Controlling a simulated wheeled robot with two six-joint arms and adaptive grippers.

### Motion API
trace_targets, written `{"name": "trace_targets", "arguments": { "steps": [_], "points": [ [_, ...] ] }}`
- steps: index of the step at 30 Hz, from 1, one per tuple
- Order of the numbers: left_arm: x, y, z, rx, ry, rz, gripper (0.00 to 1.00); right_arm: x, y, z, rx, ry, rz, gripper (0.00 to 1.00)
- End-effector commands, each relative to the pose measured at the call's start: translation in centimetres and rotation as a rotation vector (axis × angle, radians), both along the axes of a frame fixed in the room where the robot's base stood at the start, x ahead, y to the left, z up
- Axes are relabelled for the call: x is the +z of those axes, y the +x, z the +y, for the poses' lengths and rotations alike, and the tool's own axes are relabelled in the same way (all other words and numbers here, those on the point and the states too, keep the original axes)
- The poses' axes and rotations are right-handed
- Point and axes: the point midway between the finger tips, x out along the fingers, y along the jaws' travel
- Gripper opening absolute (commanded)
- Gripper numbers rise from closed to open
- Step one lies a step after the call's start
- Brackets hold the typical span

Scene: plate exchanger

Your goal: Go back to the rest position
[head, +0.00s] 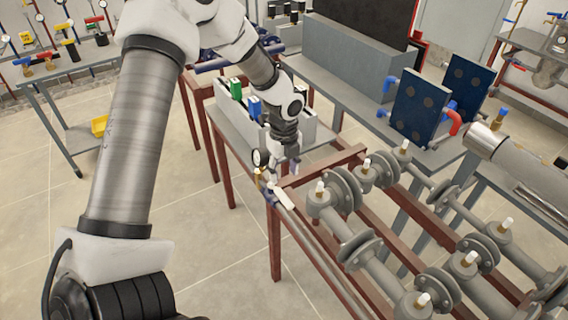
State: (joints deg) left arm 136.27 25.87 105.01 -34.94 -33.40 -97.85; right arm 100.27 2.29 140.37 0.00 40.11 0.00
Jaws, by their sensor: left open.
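My left arm comes in from the lower left, rises, and bends down to the left gripper (282,170). The gripper is small in the picture, near the middle, with its fingers open and pointing down. It is over the end of the red-brown pipe stand, close to a round gauge and a brass fitting (263,176). I cannot tell whether it touches them.
A grey table with a tray (309,128) of green and blue items stands behind the gripper. Grey flanged pipes (358,252) fill the lower right. Blue plates (420,107) stand at the right. Tiled floor (215,270) is clear at the lower left.

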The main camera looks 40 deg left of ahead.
Motion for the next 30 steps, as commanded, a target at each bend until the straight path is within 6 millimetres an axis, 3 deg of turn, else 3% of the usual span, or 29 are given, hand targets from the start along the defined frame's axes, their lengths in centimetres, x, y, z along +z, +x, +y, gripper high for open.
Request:
{"name": "trace_targets", "arguments": {
  "steps": [6,21,23,26,30],
  "points": [
    [2.0,-0.1,0.0,0.0,0.001,0.002,0.51,0.0,0.0,0.0,0.0,0.0,0.0,0.62],
    [1.7,-0.2,0.0,0.0,0.0,0.006,0.51,0.0,0.0,0.0,0.0,0.0,0.0,0.62],
    [0.6,-0.7,0.0,-0.002,0.003,0.031,0.51,0.0,0.0,0.0,0.0,0.0,0.0,0.62],
    [-3.4,-3.0,-0.8,-0.036,0.032,0.139,0.51,0.0,0.0,0.0,0.0,0.0,0.0,0.62],
    [-10.6,-11.4,-4.7,-0.07,0.032,0.37,0.51,0.0,0.0,0.0,0.0,0.0,0.0,0.62]
  ]
}}
